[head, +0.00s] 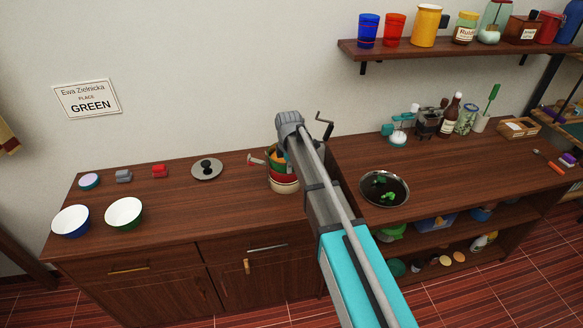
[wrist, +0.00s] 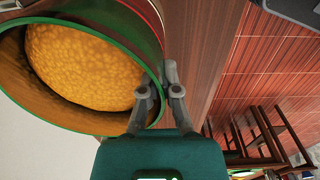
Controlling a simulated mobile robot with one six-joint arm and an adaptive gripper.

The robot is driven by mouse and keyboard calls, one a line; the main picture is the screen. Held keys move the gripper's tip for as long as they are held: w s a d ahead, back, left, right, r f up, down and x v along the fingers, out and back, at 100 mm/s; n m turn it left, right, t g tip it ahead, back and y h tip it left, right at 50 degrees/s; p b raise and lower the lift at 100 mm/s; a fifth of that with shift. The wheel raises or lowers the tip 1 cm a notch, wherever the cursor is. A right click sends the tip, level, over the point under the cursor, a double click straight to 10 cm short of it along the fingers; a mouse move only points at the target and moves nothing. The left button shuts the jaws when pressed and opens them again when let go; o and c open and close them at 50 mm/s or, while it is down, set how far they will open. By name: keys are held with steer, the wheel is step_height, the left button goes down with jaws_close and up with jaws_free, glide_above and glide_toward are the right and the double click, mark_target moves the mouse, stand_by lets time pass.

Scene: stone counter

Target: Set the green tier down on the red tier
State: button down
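The green tier (wrist: 90,127) fills the upper left of the wrist view, with a green rim and lumpy orange-yellow food inside. My gripper (wrist: 160,92) has its fingers on either side of the tier's rim and looks shut on it. In the head view the tier shows only in part at the stack, beside my arm. The red tier (head: 275,181) is low in that stack, above a cream part (head: 285,188). A thin red edge shows beyond the green tier in the wrist view. My arm hides much of the stack, so I cannot tell whether the tiers touch.
A grey lid with a dark knob (head: 207,168) lies left of the stack. Two bowls (head: 71,220) (head: 124,213) stand at the counter's left. A pan with green pieces (head: 384,188) is to the right. A crank device (head: 324,130) stands close behind my arm.

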steer(key=c, duration=1.1)
jaws_free()
steer(key=shift+r, duration=0.15)
steer(key=shift+s+r+p, duration=0.2)
steer(key=shift+r+p, duration=5.15)
steer(key=shift+p, duration=0.25)
steer(key=shift+s+d+f+m+b, duration=0.2)
steer(key=shift+s+d+m+b, duration=0.05)
steer(key=shift+s+d+m, duration=3.5)
steer(key=shift+s+d+f+m+b, duration=0.2)
steer(key=shift+s+d+f+m, duration=0.05)
steer(key=shift+s+d+m, duration=3.45)
steer(key=shift+s+d+f+m+b, duration=0.25)
steer(key=shift+s+d+m, duration=2.9)
steer(key=shift+s+d, duration=1.2)
